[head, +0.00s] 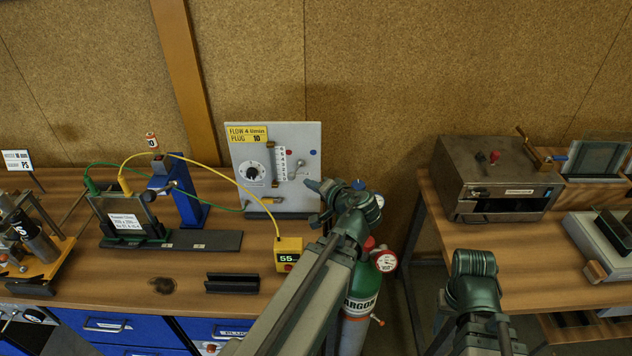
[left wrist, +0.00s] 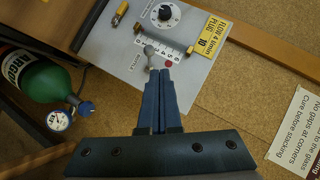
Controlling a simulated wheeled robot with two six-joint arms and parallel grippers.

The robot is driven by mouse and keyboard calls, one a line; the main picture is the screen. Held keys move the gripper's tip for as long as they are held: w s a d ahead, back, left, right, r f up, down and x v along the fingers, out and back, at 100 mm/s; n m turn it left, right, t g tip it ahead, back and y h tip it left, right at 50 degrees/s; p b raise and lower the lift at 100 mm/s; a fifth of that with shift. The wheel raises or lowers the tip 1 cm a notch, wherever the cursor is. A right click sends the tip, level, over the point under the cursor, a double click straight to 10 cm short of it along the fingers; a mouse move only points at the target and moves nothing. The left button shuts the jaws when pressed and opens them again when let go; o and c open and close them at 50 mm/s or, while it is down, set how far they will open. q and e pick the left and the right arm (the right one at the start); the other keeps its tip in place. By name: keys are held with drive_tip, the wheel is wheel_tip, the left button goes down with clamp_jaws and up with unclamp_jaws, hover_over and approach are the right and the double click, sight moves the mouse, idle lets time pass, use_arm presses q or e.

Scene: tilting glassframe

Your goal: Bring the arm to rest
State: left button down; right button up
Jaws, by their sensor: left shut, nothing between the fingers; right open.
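My left arm reaches up through the middle of the head view to the grey flow panel (head: 230,160). My left gripper (head: 312,186) is at the panel's right side, with its fingers partly hidden by the wrist. In the left wrist view the left gripper (left wrist: 156,76) is shut and empty. Its tips are close to a small round-ended lever (left wrist: 150,50) on the panel; I cannot tell whether they touch. My right arm (head: 474,285) shows at the lower right of the head view as folded links, with its gripper out of sight.
A green argon cylinder (head: 362,301) with a gauge (head: 386,261) stands under my left forearm. A yellow meter (head: 289,250) and a black rail (head: 232,283) lie on the left bench. A grey oven box (head: 495,178) stands on the right bench, across a gap.

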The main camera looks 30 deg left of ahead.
use_arm(q)
drive_tip(key=shift+w+a+f, duration=0.1)
idle(0.3)
drive_tip(key=s+d+f+m+g+h+b, duration=0.1)
drive_tip(key=s+d+f+h+b, duration=0.15)
drive_tip(key=d+f, duration=0.5)
drive_tip(key=s+d+f+g+h+b, duration=0.1)
drive_tip(key=d+f+h+b, duration=0.15)
drive_tip(key=d+f, duration=0.45)
drive_tip(key=s+d+f+m+g+h+b, duration=0.1)
drive_tip(key=s+d+f+g+h, duration=0.1)
drive_tip(key=d, duration=0.6)
drive_tip(key=s+d+f+m+g+h+b, duration=0.1)
drive_tip(key=s+d+f+g+h, duration=0.1)
drive_tip(key=s+d, duration=0.4)
drive_tip(key=d+f+h, duration=0.1)
drive_tip(key=d+f, duration=0.1)
drive_tip(key=d, duration=0.1)
drive_tip(key=shift+s+d+m+h, duration=0.15)
drive_tip(key=shift+s+m+h, duration=0.15)
drive_tip(key=shift+h, duration=0.1)
drive_tip(key=shift+f, duration=0.1)
